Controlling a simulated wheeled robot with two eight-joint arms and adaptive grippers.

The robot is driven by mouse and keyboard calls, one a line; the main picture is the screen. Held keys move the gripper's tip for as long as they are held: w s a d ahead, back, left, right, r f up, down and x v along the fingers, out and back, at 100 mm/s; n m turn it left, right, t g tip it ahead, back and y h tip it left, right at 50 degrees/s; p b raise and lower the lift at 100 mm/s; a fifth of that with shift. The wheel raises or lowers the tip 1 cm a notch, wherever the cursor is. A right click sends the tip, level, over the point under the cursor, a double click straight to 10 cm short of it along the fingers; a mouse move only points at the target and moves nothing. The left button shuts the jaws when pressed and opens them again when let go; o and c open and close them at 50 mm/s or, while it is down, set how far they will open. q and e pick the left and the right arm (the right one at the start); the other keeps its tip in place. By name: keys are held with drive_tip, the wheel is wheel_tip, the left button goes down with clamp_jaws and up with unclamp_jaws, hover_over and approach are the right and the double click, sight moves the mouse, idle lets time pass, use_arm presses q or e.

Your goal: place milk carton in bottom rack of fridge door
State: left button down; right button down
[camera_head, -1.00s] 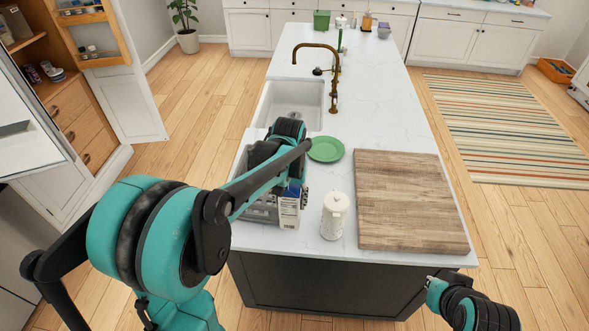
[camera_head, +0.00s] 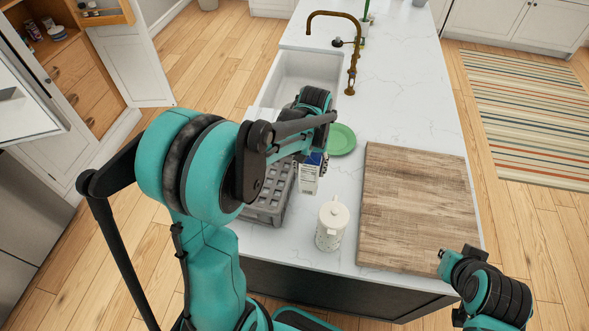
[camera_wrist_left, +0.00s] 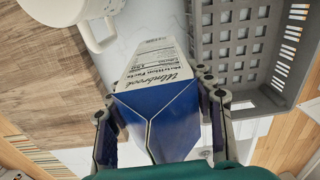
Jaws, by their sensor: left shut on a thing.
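The milk carton (camera_head: 311,174) is white with a blue top and printed text. My left gripper (camera_wrist_left: 162,112) is shut on it near its blue gabled top, as the left wrist view shows with the carton (camera_wrist_left: 160,68) between the fingers. In the head view, the carton is just right of a grey crate, over the white counter; any gap beneath it is hard to judge. My right gripper (camera_head: 452,260) is at the lower right, apart from the carton, and its finger state is unclear. I cannot clearly make out a bottom fridge-door rack.
The grey crate (camera_head: 268,208), white lidded jug (camera_head: 332,226), wooden board (camera_head: 418,207) and green plate (camera_head: 342,139) crowd the near counter. A sink (camera_head: 300,78) and brass faucet (camera_head: 351,60) lie beyond. An open white door (camera_head: 130,65) and stainless panel (camera_head: 30,190) are left.

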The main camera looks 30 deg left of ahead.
sight(309, 186)
use_arm(q)
drive_tip(key=f, duration=0.6)
drive_tip(key=shift+w+f+b, duration=0.1)
drive_tip(key=shift+w+b, duration=0.2)
drive_tip(key=shift+b, duration=0.05)
drive_tip(key=shift+f, duration=2.2)
drive_tip(key=shift+b, duration=0.3)
drive_tip(key=shift+f, duration=0.15)
drive_tip(key=c, duration=0.6)
unclamp_jaws()
